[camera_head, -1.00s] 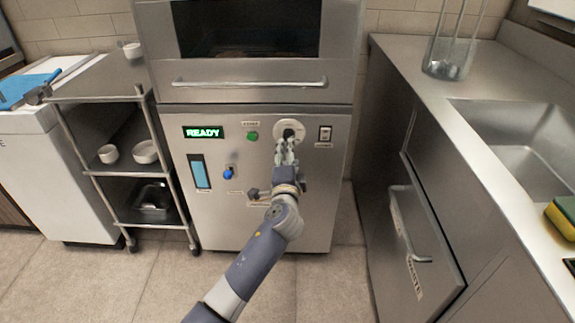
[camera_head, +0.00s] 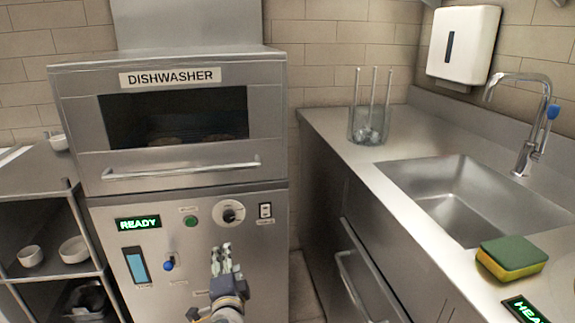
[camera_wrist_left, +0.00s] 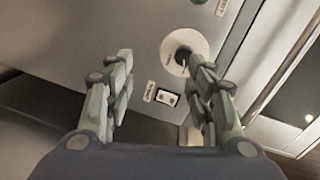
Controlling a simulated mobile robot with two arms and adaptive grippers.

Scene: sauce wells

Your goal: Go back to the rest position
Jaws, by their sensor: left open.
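My left gripper (camera_head: 221,252) is open and empty in front of the dishwasher's lower panel, below the round dial (camera_head: 230,212) in the head view. In the left wrist view its two fingers (camera_wrist_left: 160,62) are spread, with nothing between them. The dial (camera_wrist_left: 184,52) lies beyond the right finger there, partly covered by it. The gripper appears clear of the panel. My right gripper is in neither view.
The dishwasher (camera_head: 75,105) stands ahead with its door closed and a lit READY display (camera_head: 138,223). A shelf cart (camera_head: 30,190) with bowls is at left. At right, a counter holds a sink (camera_head: 470,205), a glass container (camera_head: 369,125) and a sponge (camera_head: 512,257).

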